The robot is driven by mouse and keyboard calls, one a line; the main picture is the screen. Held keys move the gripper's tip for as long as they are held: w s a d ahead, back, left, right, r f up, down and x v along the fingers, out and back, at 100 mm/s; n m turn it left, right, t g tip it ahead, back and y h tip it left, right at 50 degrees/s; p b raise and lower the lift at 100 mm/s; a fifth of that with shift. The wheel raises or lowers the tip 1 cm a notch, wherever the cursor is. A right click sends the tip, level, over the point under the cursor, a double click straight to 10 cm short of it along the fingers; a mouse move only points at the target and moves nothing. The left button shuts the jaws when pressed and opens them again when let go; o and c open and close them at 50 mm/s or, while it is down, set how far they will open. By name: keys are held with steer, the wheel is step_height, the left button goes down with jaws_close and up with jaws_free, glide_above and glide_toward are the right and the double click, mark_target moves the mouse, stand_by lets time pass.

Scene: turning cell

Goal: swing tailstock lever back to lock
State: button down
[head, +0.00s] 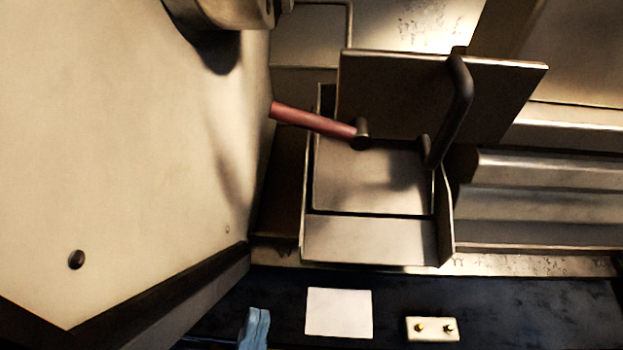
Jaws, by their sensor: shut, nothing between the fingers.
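A lever with a red grip (315,121) shows left of the middle in the head view. Its grip slants up and left from a dark round pivot (361,134), and its free end is near the pale panel. A thick black bent bar (455,110) stands to the right, in front of a tilted dark plate. The picture does not mark which of the two is the tailstock lever. My gripper is not in view, and nothing is seen touching either one.
A large pale panel (120,130) with a dark knob (77,259) fills the left. A rounded metal part (235,12) juts in at the top. A white square (338,312), a small block with two studs (432,329) and a blue object (255,328) are on the dark front surface.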

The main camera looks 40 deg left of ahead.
mark_target(304, 128)
steer(key=p+x, duration=0.5)
steer(key=x, duration=1.5)
steer(key=shift+a, duration=0.25)
steer(key=shift+s+r+m+h+b, duration=0.1)
steer(key=shift+r+m+h+b, duration=0.3)
steer(key=shift+m, duration=0.35)
steer(key=shift+s+r+m+h+b, duration=0.1)
steer(key=shift+r+m+h+b, duration=0.25)
steer(key=shift+m, duration=0.4)
steer(key=d+r+m+h+b, duration=0.1)
steer(key=r, duration=0.1)
steer(key=w+r+m+h+b, duration=0.1)
steer(key=m, duration=0.1)
steer(key=d+r+m+h+b, duration=0.1)
steer(key=r, duration=0.1)
steer(key=shift+w+d+r+m+g, duration=0.3)
steer(key=shift+r+m, duration=0.1)
steer(key=shift+w+d+r+b, duration=0.15)
steer(key=shift+d+b, duration=0.1)
steer(key=shift+b, duration=0.05)
steer(key=shift+d, duration=0.1)
steer(key=shift+r, duration=0.1)
